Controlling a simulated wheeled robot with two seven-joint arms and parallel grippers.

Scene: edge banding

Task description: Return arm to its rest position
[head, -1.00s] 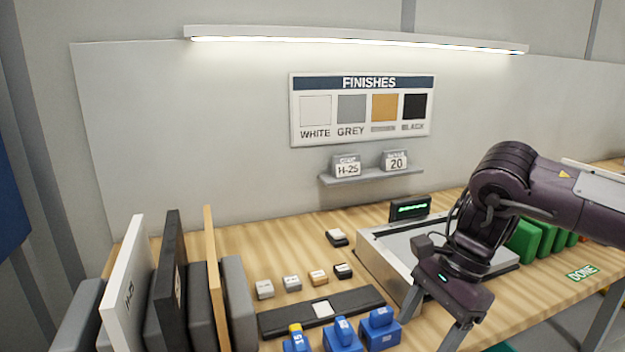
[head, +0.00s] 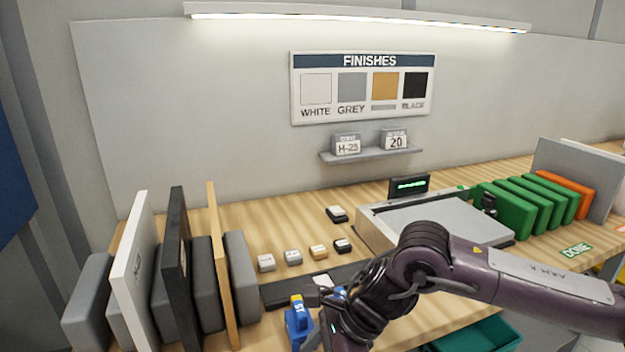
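My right arm (head: 440,262) comes in from the right and reaches over the front of the bench. Its gripper (head: 318,342) is low at the bottom edge, just right of a blue block with a yellow top (head: 297,325). The fingertips are partly cut off by the frame, so I cannot tell whether it is open or whether it touches the block. The arm hides most of the other blue blocks and part of the dark strip (head: 285,293). My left gripper is not in view.
Upright white (head: 133,265), black and wood-coloured panels stand in grey holders at left. Small finish buttons (head: 293,257) lie mid-bench. A grey machine (head: 440,222) stands behind my arm. Green dividers (head: 515,208) and a DONE label (head: 577,250) are right. A teal bin (head: 480,335) sits below.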

